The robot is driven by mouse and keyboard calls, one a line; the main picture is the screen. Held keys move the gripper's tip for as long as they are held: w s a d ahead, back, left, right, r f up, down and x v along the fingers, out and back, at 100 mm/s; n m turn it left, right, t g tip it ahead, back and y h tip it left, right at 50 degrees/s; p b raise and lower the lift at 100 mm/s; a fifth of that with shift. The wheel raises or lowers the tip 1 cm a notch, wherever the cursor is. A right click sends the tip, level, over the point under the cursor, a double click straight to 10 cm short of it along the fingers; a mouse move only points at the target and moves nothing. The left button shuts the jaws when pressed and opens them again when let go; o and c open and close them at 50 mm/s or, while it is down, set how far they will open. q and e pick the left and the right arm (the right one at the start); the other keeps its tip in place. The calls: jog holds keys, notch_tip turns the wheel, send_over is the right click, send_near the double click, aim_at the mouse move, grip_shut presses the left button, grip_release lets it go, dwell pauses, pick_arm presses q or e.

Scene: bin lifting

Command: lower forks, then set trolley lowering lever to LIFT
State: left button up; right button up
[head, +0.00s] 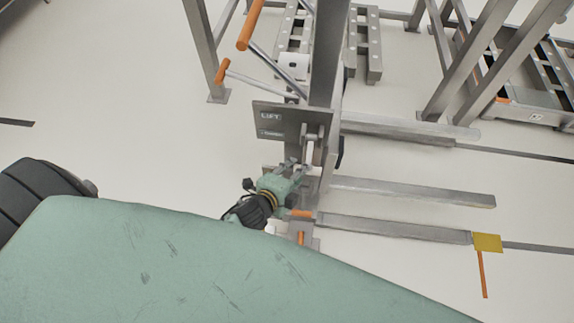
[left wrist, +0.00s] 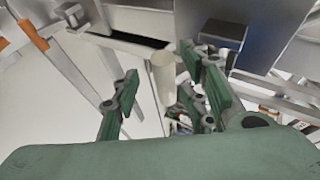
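The grey trolley mast (head: 326,60) stands in the middle of the head view, with a dark plate (head: 290,122) reading LIFT. A pale lever (head: 309,152) hangs below the plate at a bracket. Grey fork-like bars (head: 415,192) reach right from the mast, low down; I cannot tell which are forks and which are legs. My left gripper (head: 290,168) is at the mast, just below the lever. In the left wrist view its green finger pads (left wrist: 162,100) are apart, with a pale rod-like part (left wrist: 163,72) beyond and between them; contact is unclear. My right gripper is not in view.
Orange-tipped handles (head: 249,25) stick out left of the mast above the plate. A yellow pad (head: 487,242) sits at the end of the lower bar. Grey metal frames (head: 470,60) stand at the upper right. The floor left of the trolley is clear.

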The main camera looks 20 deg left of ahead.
pick_arm(q)
jog(key=v, duration=1)
jog(key=shift+d+r, duration=0.2)
jog(key=shift+r, duration=0.05)
